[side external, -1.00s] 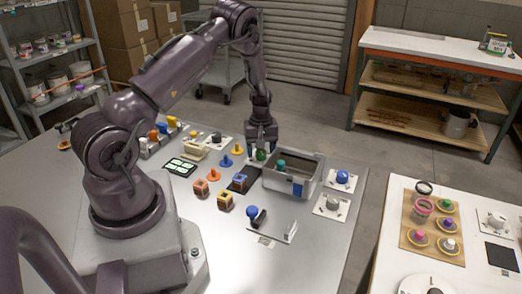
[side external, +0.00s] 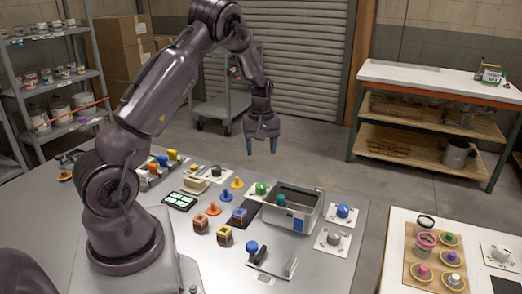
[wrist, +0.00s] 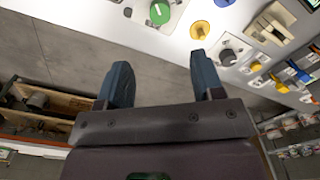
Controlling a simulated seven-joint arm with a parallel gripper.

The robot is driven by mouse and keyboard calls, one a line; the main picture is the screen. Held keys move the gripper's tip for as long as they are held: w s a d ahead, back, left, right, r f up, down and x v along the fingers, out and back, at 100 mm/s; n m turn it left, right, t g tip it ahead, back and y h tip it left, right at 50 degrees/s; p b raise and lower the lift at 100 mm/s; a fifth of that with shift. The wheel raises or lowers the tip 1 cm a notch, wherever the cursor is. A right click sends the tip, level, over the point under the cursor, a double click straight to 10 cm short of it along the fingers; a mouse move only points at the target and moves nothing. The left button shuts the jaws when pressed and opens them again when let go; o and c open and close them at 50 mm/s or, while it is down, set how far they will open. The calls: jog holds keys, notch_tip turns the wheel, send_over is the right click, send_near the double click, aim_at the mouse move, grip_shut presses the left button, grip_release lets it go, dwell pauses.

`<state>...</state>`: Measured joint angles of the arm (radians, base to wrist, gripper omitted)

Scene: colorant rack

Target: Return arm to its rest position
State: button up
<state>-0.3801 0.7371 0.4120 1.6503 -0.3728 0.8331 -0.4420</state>
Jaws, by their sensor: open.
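My gripper (side external: 262,147) hangs in the air above the far edge of the metal table (side external: 295,270), behind the grey bin. Its two blue fingers are apart with nothing between them. In the wrist view the gripper (wrist: 163,84) is open and empty, with floor showing between the fingers. My arm is raised and bent, reaching from its base at the left side of the table.
On the table are a grey bin (side external: 314,213), a green knob on a white plate (side external: 262,188), orange cubes (side external: 224,235), a blue knob (side external: 343,211) and a lit tablet (side external: 181,201). A second table (side external: 386,262) stands at the right. Air around my gripper is clear.

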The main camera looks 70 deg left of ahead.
jog(key=s+d+r+m+t, duration=0.2)
jog(key=s+d+r+m, duration=0.3)
jog(key=d+r, duration=0.2)
jog(key=s+d+r+m+t, duration=0.1)
jog(key=s+d+r+m, duration=0.4)
jog(key=d, duration=0.6)
jog(key=s+d+r+m+t, duration=0.2)
jog(key=s+d+r+m, duration=0.3)
jog(key=d+r, duration=0.4)
jog(key=shift+d+m+t, duration=0.3)
jog(key=shift+d+m, duration=0.2)
